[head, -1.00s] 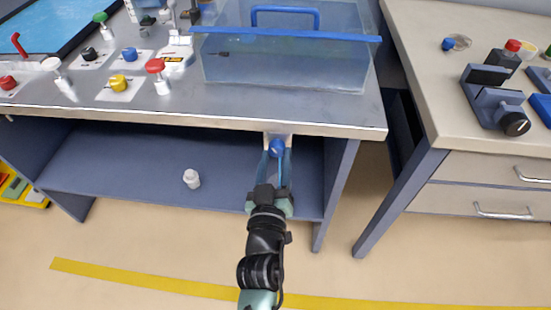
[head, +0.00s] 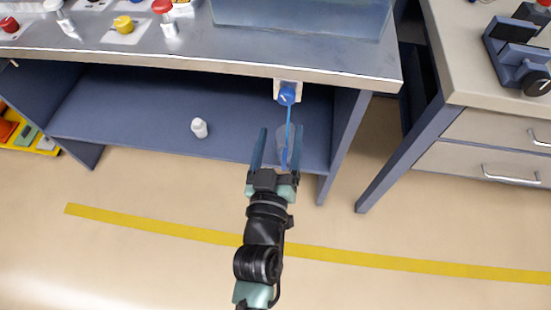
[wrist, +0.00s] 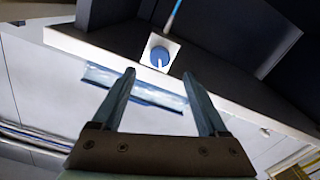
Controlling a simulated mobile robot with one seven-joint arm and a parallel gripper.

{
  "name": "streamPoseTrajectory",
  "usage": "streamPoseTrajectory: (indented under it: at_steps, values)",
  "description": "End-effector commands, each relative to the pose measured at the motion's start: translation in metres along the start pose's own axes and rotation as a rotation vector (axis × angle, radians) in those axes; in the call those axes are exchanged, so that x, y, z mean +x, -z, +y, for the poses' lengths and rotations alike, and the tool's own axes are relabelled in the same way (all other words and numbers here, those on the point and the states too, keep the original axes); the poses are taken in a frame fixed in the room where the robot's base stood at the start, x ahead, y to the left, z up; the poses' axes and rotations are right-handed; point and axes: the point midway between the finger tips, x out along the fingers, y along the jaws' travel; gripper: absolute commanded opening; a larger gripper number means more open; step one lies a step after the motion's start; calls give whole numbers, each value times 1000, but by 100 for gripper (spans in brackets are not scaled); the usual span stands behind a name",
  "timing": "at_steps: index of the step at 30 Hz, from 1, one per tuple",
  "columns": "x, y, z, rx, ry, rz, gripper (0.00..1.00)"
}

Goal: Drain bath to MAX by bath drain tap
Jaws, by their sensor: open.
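The bath drain tap (head: 287,95) is a round blue knob with a white mark on a pale plate under the bench's front edge. It also shows in the wrist view (wrist: 159,56), beyond my fingertips. A thin blue stream (head: 288,132) runs down from it toward a clear vessel, partly hidden by my gripper. The bath (head: 305,18) is a clear tank of bluish liquid on the bench, cut off by the top of the head view. No MAX mark or full liquid level is visible. My gripper (head: 279,132) is open and empty, below and apart from the knob.
A small white bottle (head: 199,128) stands on the blue shelf under the bench (head: 170,55). Red and yellow knobs line the benchtop at upper left. A drawer cabinet (head: 490,150) stands at right. The floor with its yellow stripe is clear.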

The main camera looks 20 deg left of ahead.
Motion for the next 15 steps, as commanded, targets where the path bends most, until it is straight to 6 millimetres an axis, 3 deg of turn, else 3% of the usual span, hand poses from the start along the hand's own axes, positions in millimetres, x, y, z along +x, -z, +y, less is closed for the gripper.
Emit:
streamPoseTrajectory:
  at_steps: [6, 15]
  values:
    - [-37, -1, 0, 1, -1, -3, 76]
    - [-55, 0, 0, 1, -1, 1, 76]
